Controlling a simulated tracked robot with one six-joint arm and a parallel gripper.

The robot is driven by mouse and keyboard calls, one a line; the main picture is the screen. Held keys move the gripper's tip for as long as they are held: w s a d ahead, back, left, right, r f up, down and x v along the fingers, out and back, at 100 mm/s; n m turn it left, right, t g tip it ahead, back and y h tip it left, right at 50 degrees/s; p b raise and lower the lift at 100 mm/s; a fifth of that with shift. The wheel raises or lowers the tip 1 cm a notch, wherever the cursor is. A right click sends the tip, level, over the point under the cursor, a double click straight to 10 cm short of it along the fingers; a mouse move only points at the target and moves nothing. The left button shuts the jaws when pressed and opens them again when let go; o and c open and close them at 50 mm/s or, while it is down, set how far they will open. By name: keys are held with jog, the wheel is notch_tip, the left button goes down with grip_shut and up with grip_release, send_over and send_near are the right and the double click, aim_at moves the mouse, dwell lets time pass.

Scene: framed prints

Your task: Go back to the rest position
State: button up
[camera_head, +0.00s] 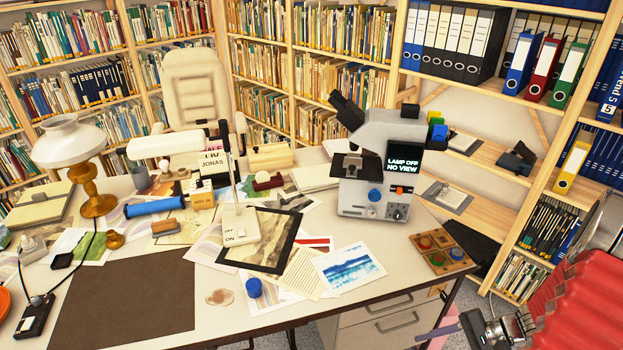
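What looks like my gripper (440,332) is at the lower right, at the end of a grey and black metal wrist beside a red ridged sleeve. It is beyond the right front corner of the desk, apart from the things on the desk. Its fingers are small and partly cut off by the bottom edge, so I cannot tell whether they are open or shut. A dark-framed print (262,238) lies on the desk, with a white switch device on its left part. A blue landscape print (347,267) lies to its right.
The white desk (210,325) holds a microscope (375,165), a lamp (75,150) and a wooden block with coloured buttons (437,249) at its right edge. Bookshelves (260,65) line the back; a wooden shelf with binders (568,170) stands at the right, close to the red sleeve.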

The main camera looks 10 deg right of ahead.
jog(key=s+a+r+n+t+h, duration=0.1)
jog(key=a+r+n+h, duration=0.2)
jog(key=a+r, duration=0.3)
jog(key=s+a+r+n+t+h, duration=0.1)
jog(key=a+r+n+h, duration=0.2)
jog(key=r, duration=1.3)
jog(key=s+a+r+n+h, duration=0.1)
jog(key=a+r+n+h, duration=0.2)
jog(key=a+r+n, duration=0.4)
jog(key=a+r, duration=0.4)
jog(key=shift+s+n+t+h, duration=0.3)
jog(key=shift+t+h, duration=0.1)
